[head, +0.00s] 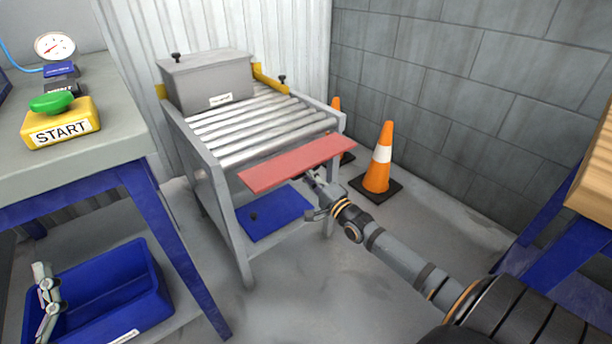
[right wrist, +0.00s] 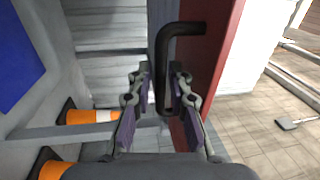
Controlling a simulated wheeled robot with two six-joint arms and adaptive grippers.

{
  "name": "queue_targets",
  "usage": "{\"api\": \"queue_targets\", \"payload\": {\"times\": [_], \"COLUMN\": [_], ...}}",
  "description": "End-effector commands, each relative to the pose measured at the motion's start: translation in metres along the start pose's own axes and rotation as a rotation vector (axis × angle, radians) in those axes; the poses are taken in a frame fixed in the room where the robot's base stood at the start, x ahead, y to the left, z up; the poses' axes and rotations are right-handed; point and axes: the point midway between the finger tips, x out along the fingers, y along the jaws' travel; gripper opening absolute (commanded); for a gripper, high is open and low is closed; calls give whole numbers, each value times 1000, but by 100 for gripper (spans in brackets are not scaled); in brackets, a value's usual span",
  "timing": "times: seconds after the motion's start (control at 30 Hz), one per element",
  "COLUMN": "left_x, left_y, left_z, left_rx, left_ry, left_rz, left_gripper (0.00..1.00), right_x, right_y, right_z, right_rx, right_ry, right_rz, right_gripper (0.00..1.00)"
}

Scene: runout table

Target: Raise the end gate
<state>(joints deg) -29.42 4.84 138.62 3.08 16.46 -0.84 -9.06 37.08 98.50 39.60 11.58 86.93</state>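The end gate is a red plate (head: 298,163) across the near end of the roller table. It also shows as a red panel in the right wrist view (right wrist: 213,60). A black bent handle (right wrist: 164,72) stands out beside that panel. My right gripper (head: 313,196) is in front of the gate's lower edge. In the right wrist view my right gripper (right wrist: 160,88) is open, with its fingers on both sides of the handle; firm contact does not show. My left gripper (head: 46,303) shows partly at the lower left, over a blue bin; its opening is unclear.
A grey box (head: 206,80) sits at the far end of the rollers (head: 258,122). Orange cones (head: 382,158) stand right of the table by the wall. A START button box (head: 61,122) is on the left bench. The blue bin (head: 125,300) stands below it.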

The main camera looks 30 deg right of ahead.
Motion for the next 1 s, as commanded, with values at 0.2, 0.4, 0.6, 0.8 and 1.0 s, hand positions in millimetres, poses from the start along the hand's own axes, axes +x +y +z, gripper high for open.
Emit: {"api": "queue_targets", "payload": {"times": [0.2,0.4,0.6,0.8,1.0], "left_x": [3,3,3,3,4], "left_y": [1,1,1,1,1], "left_z": [-27,-32,-32,-32,-32], "left_rx": [8,10,10,9,9], "left_ry": [118,139,138,138,137], "left_rz": [4,5,5,5,5], "left_gripper": [82,82,82,82,82], "right_x": [5,5,5,5,5], "right_y": [0,0,0,0,0], "right_z": [0,0,0,0,0], "right_rx": [0,0,0,0,0], "right_ry": [1,1,1,0,0], "right_rz": [1,1,1,1,1], "right_gripper": [19,19,9,0,0]}}
